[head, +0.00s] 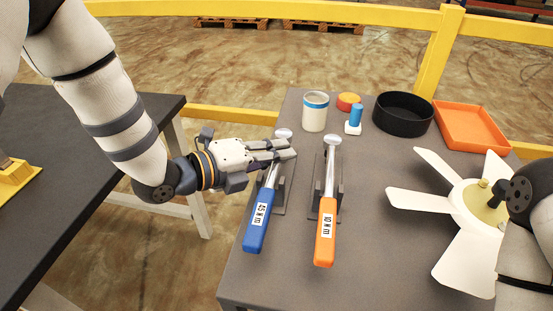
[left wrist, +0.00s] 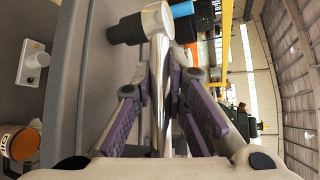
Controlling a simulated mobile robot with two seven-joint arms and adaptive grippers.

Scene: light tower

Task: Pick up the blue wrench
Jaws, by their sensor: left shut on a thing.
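The blue wrench (head: 259,220) has a blue handle labelled 45 N m and a metal shaft. In the head view it lies along its dark holder, handle towards the near table edge. My left gripper (head: 290,150) reaches in from the left and is shut on the metal shaft, below the round head. In the left wrist view the shaft (left wrist: 160,85) runs between the fingers of the left gripper (left wrist: 162,90). Whether the wrench is clear of its holder cannot be told. The fingers of my right gripper are not visible.
An orange wrench (head: 326,225) lies in a holder just right of the blue one. Behind stand a white cup (head: 314,115), a small blue-and-white item (head: 354,120), a black bowl (head: 403,113) and an orange tray (head: 470,127). A white fan (head: 470,215) is at right.

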